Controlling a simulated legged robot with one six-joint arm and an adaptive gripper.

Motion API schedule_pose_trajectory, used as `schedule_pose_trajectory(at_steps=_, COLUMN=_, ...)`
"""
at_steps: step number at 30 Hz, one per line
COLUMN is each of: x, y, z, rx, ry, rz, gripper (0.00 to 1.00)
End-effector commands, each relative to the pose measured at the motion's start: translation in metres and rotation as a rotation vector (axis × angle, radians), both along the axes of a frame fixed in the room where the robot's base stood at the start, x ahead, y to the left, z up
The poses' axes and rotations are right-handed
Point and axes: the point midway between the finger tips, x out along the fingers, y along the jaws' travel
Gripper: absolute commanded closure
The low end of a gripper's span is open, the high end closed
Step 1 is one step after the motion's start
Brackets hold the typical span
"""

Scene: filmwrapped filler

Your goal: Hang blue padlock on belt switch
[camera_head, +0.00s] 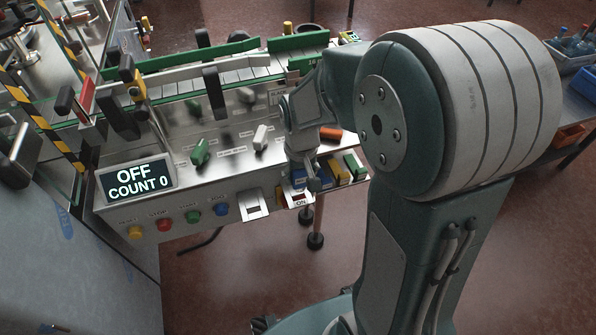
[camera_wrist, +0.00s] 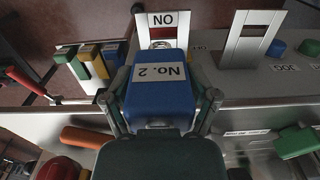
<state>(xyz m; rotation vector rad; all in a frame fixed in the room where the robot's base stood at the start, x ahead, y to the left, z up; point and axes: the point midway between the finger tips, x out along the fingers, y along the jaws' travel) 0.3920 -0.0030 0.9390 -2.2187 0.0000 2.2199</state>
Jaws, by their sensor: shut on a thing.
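My gripper (camera_wrist: 165,100) is shut on a blue padlock (camera_wrist: 160,92) labelled "No. 2", with a finger on each side of its body. The padlock is directly against or just in front of a switch plate marked "ON" (camera_wrist: 163,19) in the wrist view. In the head view this switch plate (camera_head: 298,199) is at the right end of the panel's front edge, and my gripper (camera_head: 304,175) is just above it. The shackle is mostly hidden, so I cannot tell whether it passes through the switch.
A similar metal plate (camera_head: 253,205) stands left of the switch. Coloured buttons (camera_head: 193,217) line the panel front, below a display (camera_head: 136,180) reading "OFF COUNT 0". Yellow (camera_head: 341,174) and green (camera_head: 354,166) padlocks hang close on the right. Small levers (camera_head: 200,152) stand on the panel.

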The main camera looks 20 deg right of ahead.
Motion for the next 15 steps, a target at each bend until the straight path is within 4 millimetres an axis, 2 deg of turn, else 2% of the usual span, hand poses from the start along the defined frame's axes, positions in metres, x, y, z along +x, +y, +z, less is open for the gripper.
schedule_pose_trajectory(at_steps=15, x=0.0, y=0.002, z=-0.027, rx=-0.002, ry=0.0, rz=0.001, gripper=0.83)
